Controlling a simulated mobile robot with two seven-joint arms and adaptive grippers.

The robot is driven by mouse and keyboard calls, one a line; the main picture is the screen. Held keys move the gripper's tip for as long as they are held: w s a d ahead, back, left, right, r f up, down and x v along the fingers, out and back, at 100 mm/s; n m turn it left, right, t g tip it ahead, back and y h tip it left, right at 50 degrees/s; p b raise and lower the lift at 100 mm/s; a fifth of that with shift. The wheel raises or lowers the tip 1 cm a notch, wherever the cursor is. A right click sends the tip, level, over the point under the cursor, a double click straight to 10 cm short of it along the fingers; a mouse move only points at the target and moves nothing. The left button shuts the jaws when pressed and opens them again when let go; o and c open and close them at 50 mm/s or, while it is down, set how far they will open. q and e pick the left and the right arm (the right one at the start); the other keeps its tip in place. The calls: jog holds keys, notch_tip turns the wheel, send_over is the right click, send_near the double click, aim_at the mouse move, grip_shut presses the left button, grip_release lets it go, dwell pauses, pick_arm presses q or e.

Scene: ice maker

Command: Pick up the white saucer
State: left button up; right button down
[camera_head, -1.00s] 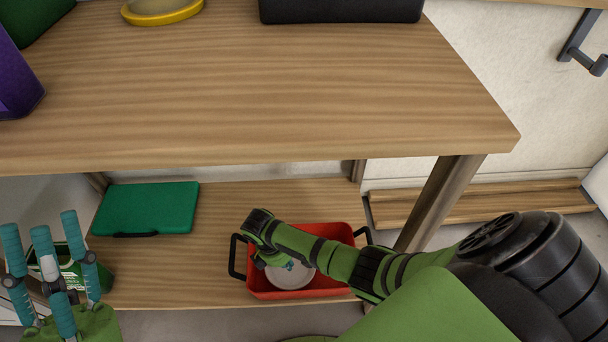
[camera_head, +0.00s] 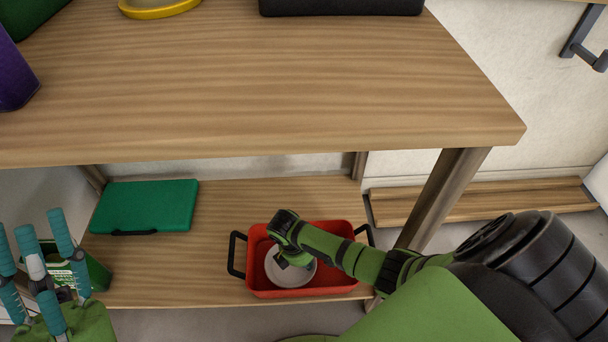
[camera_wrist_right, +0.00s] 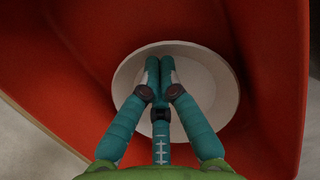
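The white saucer (camera_head: 287,279) lies in the red crate (camera_head: 343,284) on the lower shelf. My right gripper (camera_head: 297,262) reaches down over it from above, hiding part of the saucer. In the right wrist view, the round saucer (camera_wrist_right: 215,85) sits behind the teal fingers of my right gripper (camera_wrist_right: 160,75). Two fingertips are close together and overlap the saucer's middle in the picture. I cannot tell whether they touch it or grip anything. My left gripper (camera_head: 40,250) is at the lower left, fingers spread and empty.
The crate has black handles at its left and right ends. A green closed case (camera_head: 147,205) lies to its left, and a green box (camera_head: 92,268) stands beside my left gripper. The wooden tabletop (camera_head: 260,95) overhangs the shelf, with a table leg (camera_head: 444,195) to the right.

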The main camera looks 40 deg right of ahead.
jog(key=shift+s+d+r+p, duration=0.1)
jog(key=shift+s+d+p, duration=0.2)
jog(key=shift+d+p, duration=0.15)
jog(key=shift+s+d+r+p, duration=0.1)
jog(key=shift+s+d+p, duration=0.2)
jog(key=shift+d, duration=0.25)
pick_arm(q)
jog(key=w+f+g+y, duration=0.2)
jog(key=w, duration=0.1)
jog(key=shift+d+f+n+g, duration=0.15)
jog(key=shift+d+n+g, duration=0.15)
jog(key=shift+d, duration=0.1)
pick_arm(e)
jog(key=shift+d+f, duration=0.15)
jog(key=shift+f, duration=0.05)
pick_arm(q)
jog(key=shift+w, duration=0.1)
